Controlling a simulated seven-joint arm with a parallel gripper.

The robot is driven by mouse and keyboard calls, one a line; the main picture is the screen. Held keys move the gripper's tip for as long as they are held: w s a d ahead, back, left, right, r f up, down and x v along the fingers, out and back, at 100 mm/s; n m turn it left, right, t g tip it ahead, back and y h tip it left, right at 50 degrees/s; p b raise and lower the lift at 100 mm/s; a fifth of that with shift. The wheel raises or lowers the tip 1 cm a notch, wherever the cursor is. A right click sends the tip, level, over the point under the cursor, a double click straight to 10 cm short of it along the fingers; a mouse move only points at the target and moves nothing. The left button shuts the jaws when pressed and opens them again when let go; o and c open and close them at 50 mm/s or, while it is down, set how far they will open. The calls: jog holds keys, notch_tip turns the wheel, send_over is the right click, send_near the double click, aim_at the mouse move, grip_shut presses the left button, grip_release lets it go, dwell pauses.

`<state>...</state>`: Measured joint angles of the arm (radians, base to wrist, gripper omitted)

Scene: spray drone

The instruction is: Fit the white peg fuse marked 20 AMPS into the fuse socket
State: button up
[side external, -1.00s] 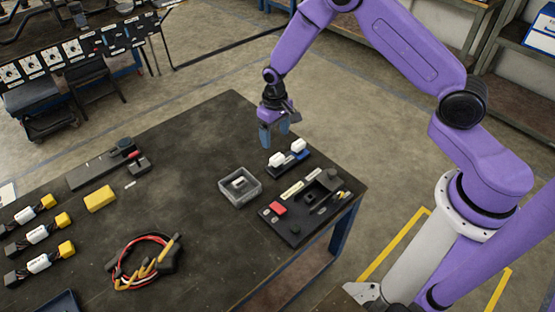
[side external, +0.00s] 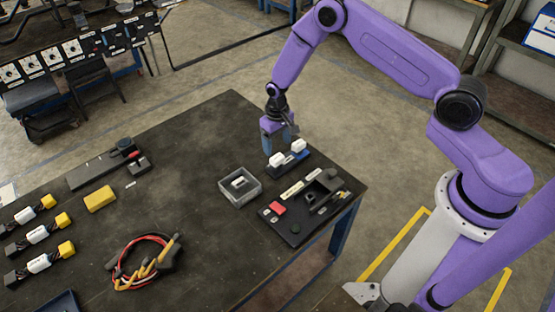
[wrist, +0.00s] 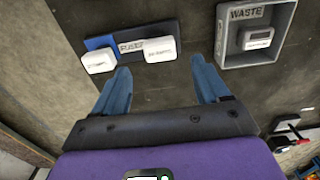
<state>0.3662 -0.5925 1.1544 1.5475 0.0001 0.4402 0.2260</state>
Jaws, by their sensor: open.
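Two white peg fuses sit upright in a black and blue holder (wrist: 130,41) by the far right table edge. In the wrist view, one fuse (wrist: 98,62) is at the left, by the blue part, and the other (wrist: 159,50) at the right. Their print is too blurred to tell which reads 20 AMPS. My gripper (wrist: 161,68) is open and empty, with its fingertips near the fuses, apparently above the table. In the side view, my gripper (side external: 280,143) is just behind the holder. The black panel (side external: 294,230) carries a raised dark block; I cannot make out the socket.
A grey WASTE tray (side external: 238,203) with a small block in it lies left of the panel. A red and yellow cable bundle (side external: 145,265), a yellow block (side external: 99,199) and several connectors lie at the left. The middle of the table is clear.

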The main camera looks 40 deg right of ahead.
aim_at(277, 157)
jog(key=shift+f, duration=3.3)
jog(key=shift+c, duration=0.3)
grip_shut()
jog(key=shift+r, duration=3)
jog(key=shift+s+a, duration=0.15)
jog(key=shift+s, duration=0.35)
jog(key=s+a+r, duration=0.1)
jog(key=s+r, duration=0.2)
jog(key=s, duration=1.3)
jog(key=shift+a, duration=0.25)
